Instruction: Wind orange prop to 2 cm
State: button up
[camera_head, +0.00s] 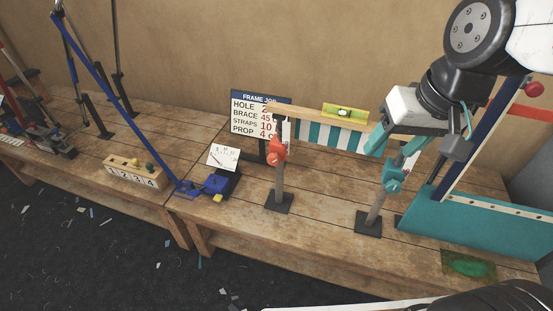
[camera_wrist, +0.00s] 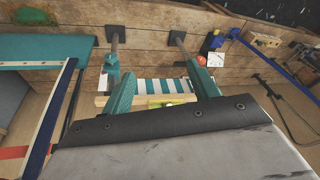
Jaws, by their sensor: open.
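The orange prop (camera_head: 279,195) is an upright post on a dark square foot, with an orange collar (camera_head: 277,151) near its top. The collar also shows in the wrist view (camera_wrist: 201,59). A wooden bar (camera_head: 310,117) with a yellow spirit level (camera_head: 345,112) lies above the orange prop and runs right towards the teal prop (camera_head: 375,205). My gripper (camera_head: 394,152) is open near the teal prop's upper part, right of the orange prop. In the wrist view its two teal fingers (camera_wrist: 163,85) are spread and appear empty. I cannot tell whether they touch anything.
A sign (camera_head: 260,115) lists "PROP 4 c", partly hidden. Teal-and-white striped cloth (camera_head: 325,135) hangs below the bar. A teal panel (camera_head: 480,232) stands right. The bench front between the props is clear.

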jog(key=w+a+f+m+t+y, duration=0.1)
jog(key=w+a+f+t, duration=0.1)
jog(key=w+a+f, duration=0.6)
jog(key=w+a+f+m+t+y, duration=0.1)
jog(key=w+a+f+t, duration=0.25)
jog(key=w+a, duration=0.8)
jog(key=m+t+h, duration=0.2)
jog(key=t+h, duration=0.6)
jog(key=h, duration=0.2)
send_near(273, 162)
jog(key=w, duration=0.2)
jog(key=x, duration=0.7)
jog(key=shift+w+d+f, duration=0.1)
jog(key=shift+d, duration=0.25)
jog(key=c, duration=0.9)
